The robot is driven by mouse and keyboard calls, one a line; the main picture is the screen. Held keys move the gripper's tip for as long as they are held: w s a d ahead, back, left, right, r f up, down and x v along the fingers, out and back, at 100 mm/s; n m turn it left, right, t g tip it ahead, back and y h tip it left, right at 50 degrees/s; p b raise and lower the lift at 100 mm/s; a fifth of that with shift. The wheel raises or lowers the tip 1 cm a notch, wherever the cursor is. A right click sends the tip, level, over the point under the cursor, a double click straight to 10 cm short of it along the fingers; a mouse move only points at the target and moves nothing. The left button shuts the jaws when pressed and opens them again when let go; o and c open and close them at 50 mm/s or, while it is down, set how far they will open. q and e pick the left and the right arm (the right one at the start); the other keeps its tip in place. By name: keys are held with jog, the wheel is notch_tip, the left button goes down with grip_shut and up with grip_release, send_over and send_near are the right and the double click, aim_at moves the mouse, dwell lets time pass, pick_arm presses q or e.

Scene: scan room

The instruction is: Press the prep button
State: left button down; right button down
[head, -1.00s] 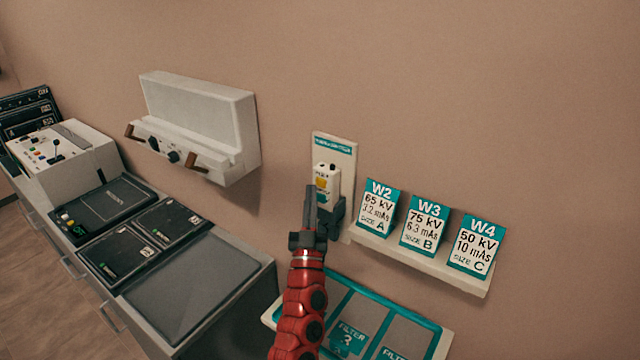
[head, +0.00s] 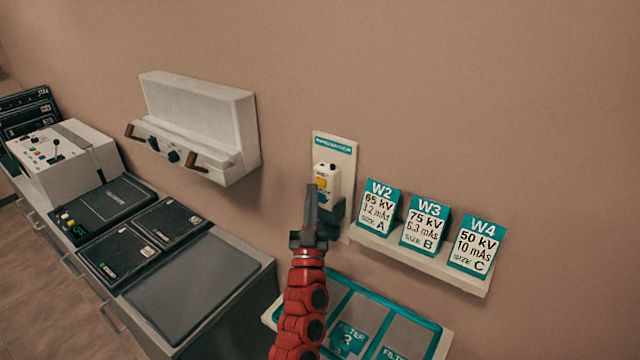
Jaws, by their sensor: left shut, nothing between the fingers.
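A small white hand switch (head: 332,177) sits in a dark holder on a pale wall plate (head: 346,152) with a teal label strip. A yellow button (head: 321,183) shows on its front, just above my fingertips; it looks like the prep button, but its lettering is too small to read. My left gripper (head: 311,188) is shut and empty, pointing up at the switch. Its fingertips overlap the switch's lower left edge in the picture; I cannot tell whether they touch it. The fingers hide part of the switch's lower front. My right gripper is not in view.
A shelf (head: 420,262) with three cards, W2, W3 and W4, juts out right of the switch. A teal-edged filter tray (head: 433,341) lies below. A white wall unit (head: 200,115) and a counter with a console (head: 62,150) stand left.

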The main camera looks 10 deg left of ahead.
pick_arm(q)
jog(key=shift+w+d, duration=0.15)
jog(key=shift+w, duration=0.1)
jog(key=shift+w+d, duration=0.2)
jog(key=shift+w, duration=0.4)
dwell(0.8)
jog(key=shift+s, duration=0.15)
dwell(0.4)
jog(key=shift+s+a, duration=0.4)
jog(key=shift+s, duration=0.45)
jog(key=shift+s, duration=0.1)
jog(key=s, duration=0.1)
jog(key=s+a, duration=0.1)
jog(key=s, duration=0.2)
jog(key=shift+s+a+p, duration=0.25)
jog(key=shift+a+p, duration=0.05)
jog(key=shift+a, duration=0.05)
